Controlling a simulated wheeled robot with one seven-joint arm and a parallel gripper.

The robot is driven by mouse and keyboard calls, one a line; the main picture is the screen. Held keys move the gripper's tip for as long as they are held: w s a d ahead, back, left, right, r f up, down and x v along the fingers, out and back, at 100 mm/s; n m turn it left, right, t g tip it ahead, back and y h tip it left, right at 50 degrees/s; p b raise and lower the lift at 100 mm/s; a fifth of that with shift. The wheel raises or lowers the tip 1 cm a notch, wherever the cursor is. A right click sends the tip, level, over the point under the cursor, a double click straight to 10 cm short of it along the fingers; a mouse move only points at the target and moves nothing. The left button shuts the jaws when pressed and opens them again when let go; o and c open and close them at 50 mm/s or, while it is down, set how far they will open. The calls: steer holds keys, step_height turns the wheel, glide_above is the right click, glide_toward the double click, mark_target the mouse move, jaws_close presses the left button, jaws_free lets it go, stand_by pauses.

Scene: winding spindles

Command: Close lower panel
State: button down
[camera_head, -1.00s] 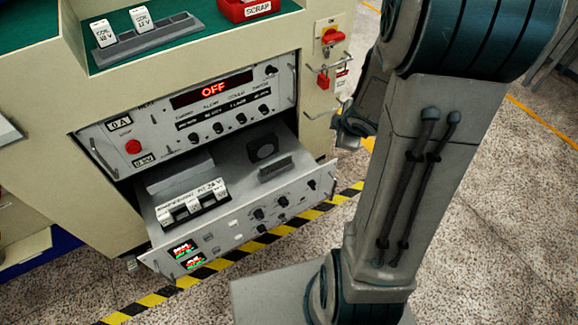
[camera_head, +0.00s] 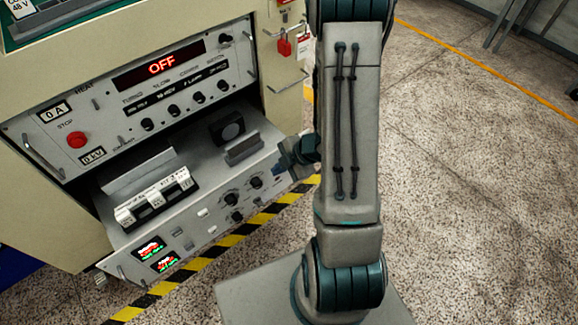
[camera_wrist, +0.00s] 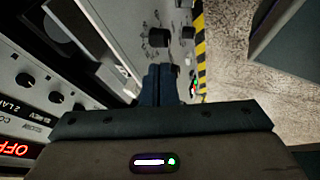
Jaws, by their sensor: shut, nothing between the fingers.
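The lower panel (camera_head: 215,222) is a grey drawer-like unit pulled out below the fixed upper panel. Its top side is exposed, with a white block of breakers (camera_head: 155,200) and a dark round part on it. Its front face has knobs and two small lit displays. My gripper (camera_head: 303,155) is at the right end of this panel, partly hidden behind my arm. In the wrist view, my gripper's dark fingers (camera_wrist: 161,85) are together and empty, in front of the panel's face (camera_wrist: 150,25) near its knobs. I cannot tell whether they touch it.
The upper panel (camera_head: 130,110) shows a red OFF display and a red stop button. A red padlock (camera_head: 285,46) hangs on the cabinet's right side near metal handles. Yellow-black floor tape (camera_head: 235,236) runs below the panel.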

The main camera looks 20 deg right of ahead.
mark_target(258, 168)
steer(key=w, duration=0.1)
steer(key=w+a+f, duration=0.1)
steer(key=w, duration=0.1)
steer(key=w+a, duration=0.1)
steer(key=shift+w+f, duration=0.2)
steer(key=shift+w, duration=0.05)
